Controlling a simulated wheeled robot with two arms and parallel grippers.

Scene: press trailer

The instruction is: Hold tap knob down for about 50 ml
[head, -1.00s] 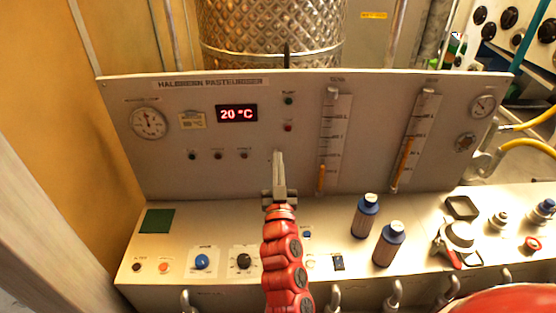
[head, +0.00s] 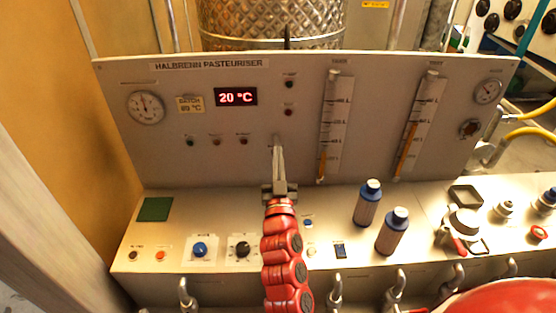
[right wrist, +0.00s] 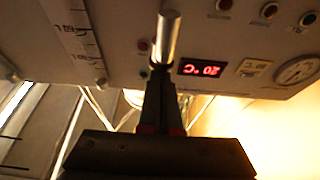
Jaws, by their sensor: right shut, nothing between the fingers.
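The control panel (head: 215,165) has a sloped bench in front, with a blue knob (head: 200,249) and a black knob (head: 242,248) on it. Curved metal taps (head: 185,292) line the front edge; I cannot tell which knob is the tap knob. My right gripper (head: 278,150) is shut and empty, pointing up in front of the panel's lower middle. In the right wrist view, a shiny metal cylinder (right wrist: 168,35) stands at the tips of the shut fingers (right wrist: 162,100); contact is unclear. My left gripper is not in view.
Two dark bottles (head: 368,205) (head: 392,232) stand on the bench right of my arm. A red display (head: 236,97) reads 20 °C. Two vertical gauges (head: 335,120) (head: 418,120) are on the panel. Loose fittings (head: 462,222) lie at the right.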

